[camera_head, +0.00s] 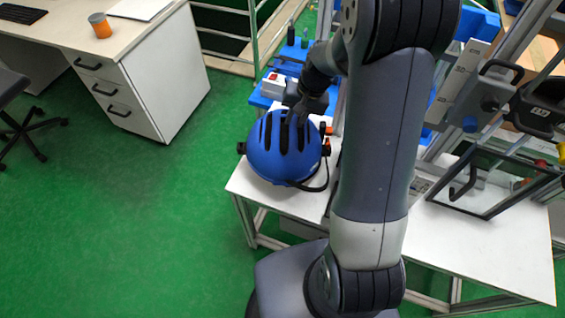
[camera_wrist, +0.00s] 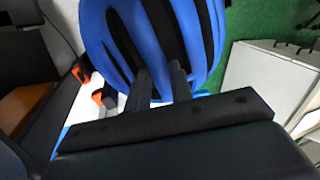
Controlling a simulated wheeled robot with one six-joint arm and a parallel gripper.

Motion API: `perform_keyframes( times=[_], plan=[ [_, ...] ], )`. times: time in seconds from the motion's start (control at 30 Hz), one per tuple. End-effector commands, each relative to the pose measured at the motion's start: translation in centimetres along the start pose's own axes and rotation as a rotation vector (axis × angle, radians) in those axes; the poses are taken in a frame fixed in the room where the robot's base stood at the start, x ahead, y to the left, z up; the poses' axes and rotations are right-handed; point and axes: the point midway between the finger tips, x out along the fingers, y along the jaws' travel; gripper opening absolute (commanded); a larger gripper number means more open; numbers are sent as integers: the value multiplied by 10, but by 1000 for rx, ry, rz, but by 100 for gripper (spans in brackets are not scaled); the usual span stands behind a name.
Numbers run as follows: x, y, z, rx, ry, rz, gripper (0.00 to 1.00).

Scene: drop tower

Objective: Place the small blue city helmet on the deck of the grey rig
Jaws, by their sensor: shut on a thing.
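The blue helmet (camera_head: 268,150) has dark vent slots and a dark strap hanging at its right side. In the head view it is at the left end of the white table. My gripper (camera_head: 300,112) reaches it from above and behind, with its fingers at the helmet's top vents. In the wrist view the fingers (camera_wrist: 160,85) are closed on the helmet shell (camera_wrist: 195,40). I cannot tell whether the helmet rests on the table or is just above it. The grey rig (camera_head: 480,90) stands at the right, partly hidden by my arm; I cannot make out its deck clearly.
The white table (camera_head: 450,255) has bare room at its front right. A clear-panelled frame (camera_head: 490,180) stands on it. Blue equipment and a white box with a red button (camera_head: 273,85) are behind the helmet. A desk (camera_head: 160,75) with an orange cup (camera_head: 100,25) is at the left.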

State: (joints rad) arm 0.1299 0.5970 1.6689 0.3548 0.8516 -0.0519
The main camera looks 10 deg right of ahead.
Motion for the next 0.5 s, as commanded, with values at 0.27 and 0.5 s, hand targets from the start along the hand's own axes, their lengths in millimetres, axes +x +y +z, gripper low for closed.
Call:
perform_keyframes(
  times=[0.27,0.5],
  plan=[
    [-18,-6,-8,264,78,7,0],
    [-21,-6,-8,352,94,12,0]
  ],
)
